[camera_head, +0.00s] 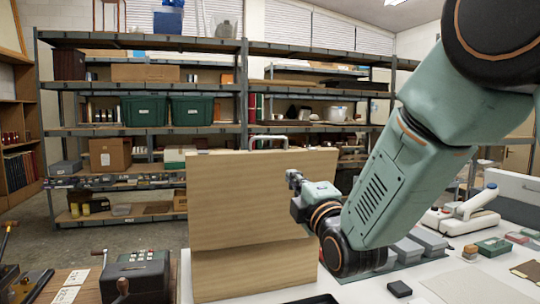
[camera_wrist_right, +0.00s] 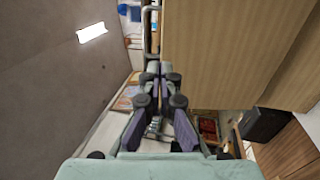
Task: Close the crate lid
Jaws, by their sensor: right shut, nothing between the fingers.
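The crate (camera_head: 255,276) is pale wood and stands on the white table in the middle of the head view. Its lid (camera_head: 245,200) is a large wooden panel raised steeply above the crate body. A metal bar handle (camera_head: 268,138) shows at the lid's top edge. In the wrist view the lid (camera_wrist_right: 225,50) fills the upper right, with the handle (camera_wrist_right: 147,22) beyond the fingertips. My right gripper (camera_head: 292,177) is shut and empty, in front of the lid's right part. Its fingers (camera_wrist_right: 153,68) also show in the wrist view; contact with the lid cannot be told. My left gripper is out of view.
A dark machine with a crank (camera_head: 137,278) stands left of the crate. Grey boxes (camera_head: 425,240), a white device (camera_head: 462,215) and a green box (camera_head: 493,246) lie on the table at right. Shelving (camera_head: 246,95) with green bins stands behind.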

